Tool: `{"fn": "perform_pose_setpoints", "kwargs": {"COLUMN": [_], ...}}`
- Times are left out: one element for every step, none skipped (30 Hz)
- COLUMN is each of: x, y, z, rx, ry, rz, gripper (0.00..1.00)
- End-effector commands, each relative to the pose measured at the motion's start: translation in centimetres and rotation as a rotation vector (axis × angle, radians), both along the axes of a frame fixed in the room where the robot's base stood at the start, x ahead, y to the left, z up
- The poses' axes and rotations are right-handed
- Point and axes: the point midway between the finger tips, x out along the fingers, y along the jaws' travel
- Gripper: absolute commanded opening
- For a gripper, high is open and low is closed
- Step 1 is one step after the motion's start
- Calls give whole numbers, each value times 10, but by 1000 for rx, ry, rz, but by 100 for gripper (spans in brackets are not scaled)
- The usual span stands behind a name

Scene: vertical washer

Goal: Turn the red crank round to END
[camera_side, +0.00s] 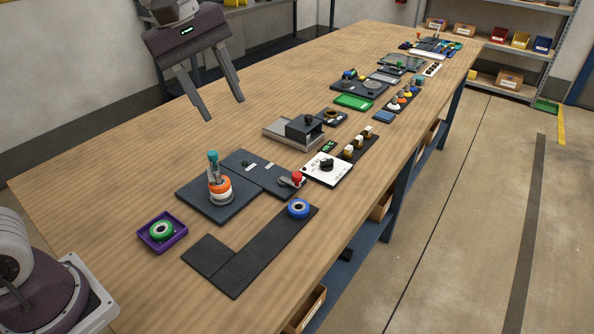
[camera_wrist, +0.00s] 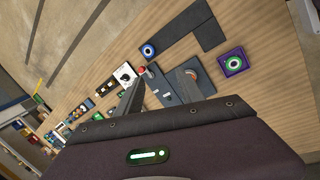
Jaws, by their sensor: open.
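The red crank (camera_side: 297,178) has a red knob on a short grey arm, at the right end of a dark plate (camera_side: 236,159). Two small white labels sit on that plate; their words are too small to read. In the wrist view the red knob (camera_wrist: 142,70) shows just beyond the tip of one finger. My gripper (camera_side: 225,109) is open and empty, high above the table, up and left of the crank in the side view. Its spread fingers (camera_wrist: 165,76) point down toward the plate in the wrist view and hide part of it.
Left of the crank, an upright teal-topped post (camera_side: 213,168) carries orange and white rings. A purple tray (camera_side: 183,238) holds a green ring. A blue ring (camera_side: 298,208) lies on a black L-shaped mat (camera_side: 236,272). A white dial panel (camera_side: 341,176) stands close right of the crank.

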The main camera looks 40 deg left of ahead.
Motion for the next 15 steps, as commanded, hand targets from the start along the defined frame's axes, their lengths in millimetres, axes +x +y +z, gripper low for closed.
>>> {"fn": "perform_pose_setpoints", "kwargs": {"x": [36, 56, 82, 99, 114, 132, 142, 151, 159, 164, 168, 171, 173, 174, 175], "y": [0, -1, -2, -3, -6, -9, -12, -16, -20, -22, -25, -27, -29, -30, -30], "z": [-19, -31, -49, -64, -80, -100, -115, -129, -145, -156, -164, -173, -178, -182, -187], "rx": [-20, -31, -35, -34, -29, -18, -9, 2, 15, 24, 31, 39, 43, 45, 46], "ry": [69, 108, 154, 183, 210, 236, 252, 265, 277, 282, 287, 292, 294, 296, 297], "rz": [147, 250, 382, 474, 561, 663, 731, 787, 852, 891, 923, 955, 972, 984, 993], "gripper": [45, 45, 45, 45, 45, 45, 45, 45, 45, 45, 45, 45, 45, 45, 45]}}
